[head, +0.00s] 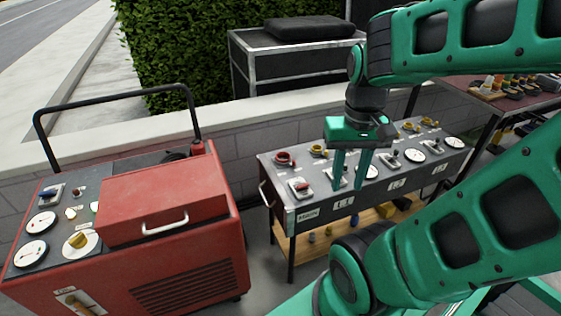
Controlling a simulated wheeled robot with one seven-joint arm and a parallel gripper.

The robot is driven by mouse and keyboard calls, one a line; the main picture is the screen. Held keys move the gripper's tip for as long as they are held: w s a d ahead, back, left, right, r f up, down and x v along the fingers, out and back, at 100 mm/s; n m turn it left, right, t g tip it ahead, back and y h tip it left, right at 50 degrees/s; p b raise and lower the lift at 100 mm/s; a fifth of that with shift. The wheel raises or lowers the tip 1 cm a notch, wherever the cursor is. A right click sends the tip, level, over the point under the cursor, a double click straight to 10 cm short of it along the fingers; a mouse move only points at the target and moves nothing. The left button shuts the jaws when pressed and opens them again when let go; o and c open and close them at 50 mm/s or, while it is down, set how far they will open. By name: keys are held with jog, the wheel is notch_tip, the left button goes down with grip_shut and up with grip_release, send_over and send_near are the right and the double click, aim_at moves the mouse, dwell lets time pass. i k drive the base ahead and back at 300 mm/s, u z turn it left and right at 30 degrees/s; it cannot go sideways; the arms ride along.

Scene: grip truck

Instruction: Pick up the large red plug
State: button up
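My gripper (349,185) is green and points down over the middle of the grey control console (325,212). Its two fingers are apart with nothing seen between them. I cannot tell for sure which thing is the large red plug. A round red fitting (285,159) sits at the console's back left, to the left of my gripper. A small red-topped switch (301,186) is in front of it. Several small coloured pieces stand in a wooden holder (486,94) on the table at the far right, too small to make out. My arm hides part of the right side.
A red machine (190,270) with a black push handle (115,95) stands at the left. A black case (285,65) is behind a low wall (238,110). The console has a wooden lower shelf (313,248). Grey floor shows between machine and console.

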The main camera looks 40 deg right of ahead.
aim_at(198, 147)
jog(key=u, duration=0.15)
jog(key=i, duration=0.9)
jog(key=u, duration=0.2)
